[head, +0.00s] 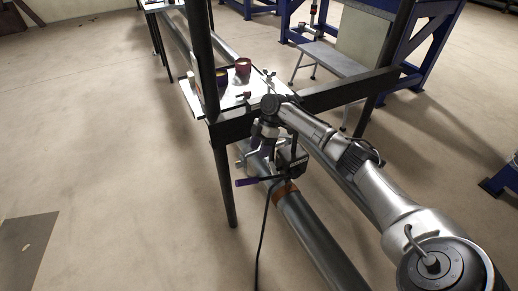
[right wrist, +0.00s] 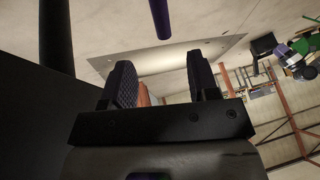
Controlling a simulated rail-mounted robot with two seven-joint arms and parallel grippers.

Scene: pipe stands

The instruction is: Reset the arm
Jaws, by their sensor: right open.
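My right arm reaches in from the lower right in the head view. My right gripper (head: 250,160) hangs beside the black stand frame (head: 232,190), above a grey pipe (head: 318,238) with an orange-brown band. In the right wrist view my right gripper (right wrist: 162,80) shows two dark, ridged fingers apart, with nothing held between them. A purple rod (right wrist: 160,18) shows beyond the fingers; a purple bar (head: 247,182) also shows by the gripper in the head view. My left gripper is not in view.
A white shelf (head: 229,103) on the stand holds a red cup (head: 243,66) and small parts. A black cable (head: 262,235) hangs below my right gripper. Blue frames (head: 430,45) and a grey step (head: 330,58) stand at the back right. The floor at left is mostly clear.

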